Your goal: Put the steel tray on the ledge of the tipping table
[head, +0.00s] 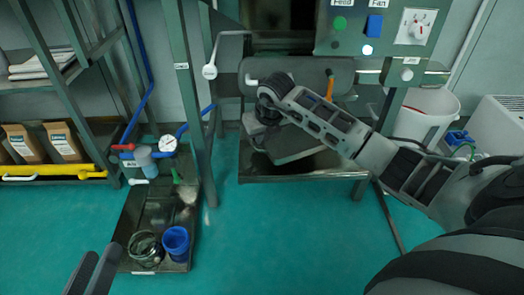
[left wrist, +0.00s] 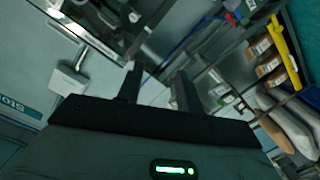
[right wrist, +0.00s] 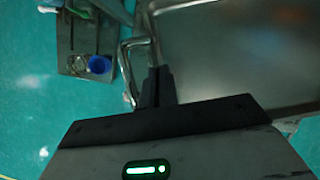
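The steel tray (head: 297,152) is a grey metal pan below my right forearm in the head view, partly hidden by the arm. In the right wrist view the tray (right wrist: 235,55) fills the right side, with a bent metal handle (right wrist: 127,72) on its near side. My right gripper (head: 266,120) has its fingers (right wrist: 156,88) close together around that handle. The tipping table (head: 295,172) seems to be the dark steel surface under the tray; I cannot tell whether they touch. My left gripper (head: 92,275) is open and empty, and its spread fingers show in the left wrist view (left wrist: 158,88).
A floor tray (head: 130,225) at left holds a blue cup (head: 175,241) and a glass jar (head: 145,248). A steel post (head: 195,100) stands beside the table. A control panel (head: 380,30) is above, and a white bin (head: 425,115) is at right. Green floor is clear in front.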

